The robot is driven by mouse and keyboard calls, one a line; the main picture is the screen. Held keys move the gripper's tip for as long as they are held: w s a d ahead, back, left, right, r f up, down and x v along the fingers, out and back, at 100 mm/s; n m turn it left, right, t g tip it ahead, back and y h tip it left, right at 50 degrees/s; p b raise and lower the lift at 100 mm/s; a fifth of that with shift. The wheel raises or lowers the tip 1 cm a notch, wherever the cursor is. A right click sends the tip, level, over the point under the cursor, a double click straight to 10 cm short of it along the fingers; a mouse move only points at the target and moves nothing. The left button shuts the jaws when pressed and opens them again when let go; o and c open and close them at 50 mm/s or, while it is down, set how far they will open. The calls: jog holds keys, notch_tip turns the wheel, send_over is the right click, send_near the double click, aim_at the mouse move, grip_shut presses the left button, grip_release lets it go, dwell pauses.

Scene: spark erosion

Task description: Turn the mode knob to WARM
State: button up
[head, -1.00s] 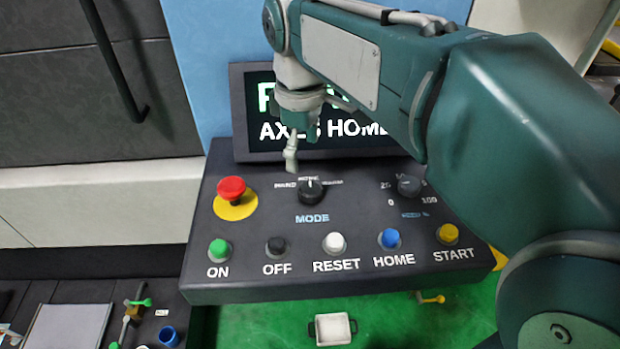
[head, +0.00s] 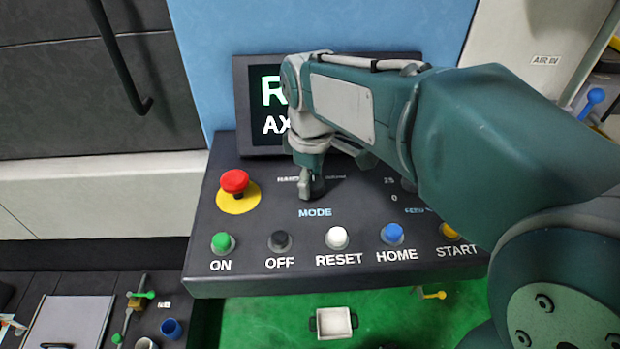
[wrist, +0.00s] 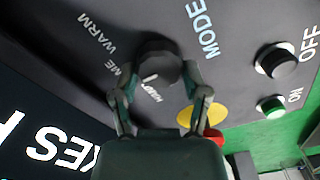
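The black mode knob (wrist: 158,62) is on the dark control panel (head: 210,225), above the printed word MODE. In the wrist view it lies between the two fingers of my gripper (wrist: 160,80). One finger is on each side, close to the knob; I cannot tell whether they touch it. A white mark on the knob faces the lower left side in that view, and its exact setting is unclear. The WARM label (wrist: 93,35) is at the upper left there. In the head view my gripper (head: 311,188) points down at the knob and partly hides it and its labels.
A red emergency button (head: 235,181) on a yellow disc sits left of the knob. A row of buttons, including the white RESET button (head: 337,238), runs along the front. My arm covers part of the screen (head: 268,90) and the feed dial at right.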

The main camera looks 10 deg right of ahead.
jog(key=shift+s+d, duration=0.1)
jog(key=shift+d, duration=0.05)
jog(key=shift+c, duration=0.8)
jog(key=shift+f+m, duration=0.1)
jog(key=shift+m, duration=0.2)
jog(key=m, duration=0.3)
jog(key=shift+m, duration=0.3)
jog(key=m, duration=0.4)
jog(key=shift+m, duration=0.3)
jog(key=o, duration=1.2)
jog(key=shift+c, duration=0.2)
